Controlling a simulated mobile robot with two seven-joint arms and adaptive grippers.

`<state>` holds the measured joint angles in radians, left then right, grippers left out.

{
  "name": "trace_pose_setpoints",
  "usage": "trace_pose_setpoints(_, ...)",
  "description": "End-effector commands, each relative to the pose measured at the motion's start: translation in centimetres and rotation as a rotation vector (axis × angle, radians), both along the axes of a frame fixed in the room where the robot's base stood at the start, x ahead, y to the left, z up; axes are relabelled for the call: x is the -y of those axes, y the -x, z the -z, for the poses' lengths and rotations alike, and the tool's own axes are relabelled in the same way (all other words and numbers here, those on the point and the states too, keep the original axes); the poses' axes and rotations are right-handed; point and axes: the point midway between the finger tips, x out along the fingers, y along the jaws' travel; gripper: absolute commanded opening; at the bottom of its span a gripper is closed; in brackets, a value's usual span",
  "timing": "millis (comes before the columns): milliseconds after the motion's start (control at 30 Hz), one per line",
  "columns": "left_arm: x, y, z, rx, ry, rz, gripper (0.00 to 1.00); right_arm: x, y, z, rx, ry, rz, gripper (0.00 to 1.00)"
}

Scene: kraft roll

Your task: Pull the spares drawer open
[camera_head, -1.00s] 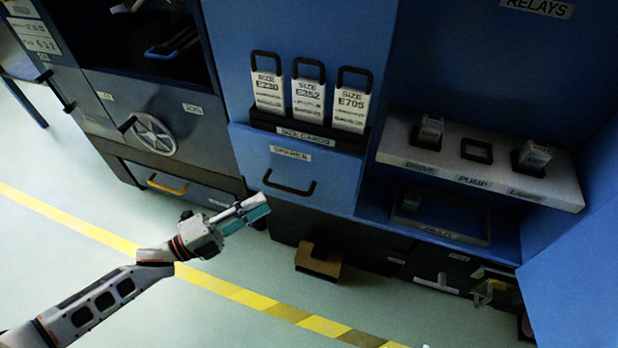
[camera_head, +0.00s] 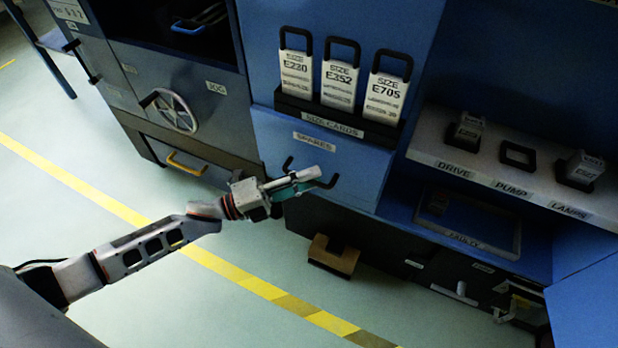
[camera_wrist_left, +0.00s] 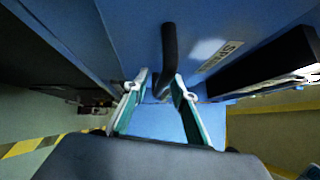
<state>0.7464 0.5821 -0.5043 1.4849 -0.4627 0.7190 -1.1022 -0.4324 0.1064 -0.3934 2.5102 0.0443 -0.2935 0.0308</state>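The spares drawer (camera_head: 345,160) is a blue front with a white "SPARES" label, below the size cards; it looks shut. Its black bar handle (camera_head: 325,183) is partly hidden behind my left gripper (camera_head: 297,182) in the head view. In the left wrist view, the handle (camera_wrist_left: 169,45) runs down toward the gap between the two teal-padded fingers of my left gripper (camera_wrist_left: 160,88), and the drawer front (camera_wrist_left: 130,45) lies behind. These fingers are apart, with the handle's near end between or just beyond their tips; contact cannot be made out. My right gripper is out of view.
Size cards (camera_head: 338,85) stand in a black rack above the drawer. A grey cabinet with a handwheel (camera_head: 176,111) and a yellow handle (camera_head: 186,164) is at left. A brown block (camera_head: 333,255) sits below. A shelf with relays (camera_head: 490,160) is at right. The floor in front is clear.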

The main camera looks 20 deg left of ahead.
Motion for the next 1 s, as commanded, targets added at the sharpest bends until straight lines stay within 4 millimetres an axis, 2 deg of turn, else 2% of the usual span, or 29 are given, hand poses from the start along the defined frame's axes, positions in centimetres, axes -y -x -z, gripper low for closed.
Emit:
trace_pose_setpoints(200, 0.0, 0.0, 0.0, 0.000, 0.000, 0.000, 0.26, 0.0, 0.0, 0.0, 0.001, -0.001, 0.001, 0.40)
trace_pose_setpoints(300, 0.0, 0.0, 0.0, -0.001, 0.001, 0.000, 0.00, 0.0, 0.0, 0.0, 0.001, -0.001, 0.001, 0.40)
trace_pose_setpoints(567, 0.0, 0.3, 0.0, -0.001, 0.001, 0.000, 0.00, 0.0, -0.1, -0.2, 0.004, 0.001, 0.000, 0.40)
trace_pose_setpoints(767, 0.0, 3.1, -0.2, -0.001, 0.003, 0.002, 0.00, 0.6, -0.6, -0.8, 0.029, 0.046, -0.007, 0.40)
trace_pose_setpoints(1000, -0.2, 7.7, -0.1, 0.000, 0.001, 0.001, 0.00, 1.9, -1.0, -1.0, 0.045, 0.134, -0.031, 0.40)
